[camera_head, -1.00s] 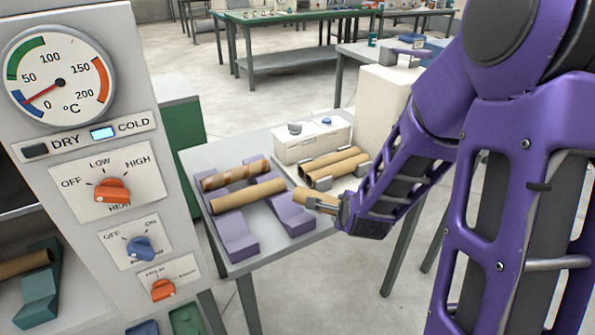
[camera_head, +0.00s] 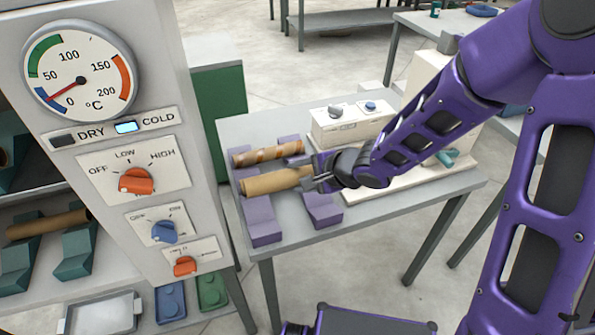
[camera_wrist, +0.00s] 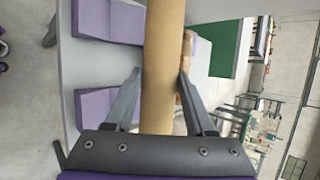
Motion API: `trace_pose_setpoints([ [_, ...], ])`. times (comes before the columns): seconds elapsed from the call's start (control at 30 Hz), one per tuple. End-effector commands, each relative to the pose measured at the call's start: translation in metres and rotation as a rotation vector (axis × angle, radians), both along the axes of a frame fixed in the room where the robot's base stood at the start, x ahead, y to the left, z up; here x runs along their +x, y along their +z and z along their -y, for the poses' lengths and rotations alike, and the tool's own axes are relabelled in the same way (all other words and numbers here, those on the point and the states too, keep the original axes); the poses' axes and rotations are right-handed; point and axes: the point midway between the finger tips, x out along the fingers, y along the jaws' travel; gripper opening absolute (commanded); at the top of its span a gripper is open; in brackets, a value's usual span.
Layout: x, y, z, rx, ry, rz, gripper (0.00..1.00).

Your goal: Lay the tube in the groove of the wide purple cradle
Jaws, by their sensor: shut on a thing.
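My gripper (camera_head: 318,178) is shut on a plain brown cardboard tube (camera_head: 262,183), near its right end in the head view. In the wrist view my gripper (camera_wrist: 156,95) has a finger on each side of the tube (camera_wrist: 162,70), which runs away from me. The tube lies across the purple cradle (camera_head: 262,222), whose two blocks also show left of the tube in the wrist view (camera_wrist: 105,105). I cannot tell whether the tube touches the cradle or whether another tube is hidden under it.
A white box with knobs (camera_head: 350,123) stands behind on the grey table (camera_head: 285,254). My arm hides much of the pale tray (camera_head: 425,178) at right. The control panel with a gauge (camera_head: 80,80) rises at left. Another tube (camera_head: 48,224) rests on teal supports on the lower left shelf.

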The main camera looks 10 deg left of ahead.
Motion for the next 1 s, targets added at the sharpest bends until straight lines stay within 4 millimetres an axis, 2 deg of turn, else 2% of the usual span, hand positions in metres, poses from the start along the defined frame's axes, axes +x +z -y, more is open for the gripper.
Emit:
trace_pose_setpoints([
  [0.23, -0.003, -0.011, -0.005, 0.002, 0.024, -0.002, 0.0],
  [0.53, -0.002, -0.051, -0.003, -0.001, 0.022, 0.002, 0.0],
  [1.0, -0.002, -0.09, -0.003, 0.001, 0.02, 0.0, 0.0],
])
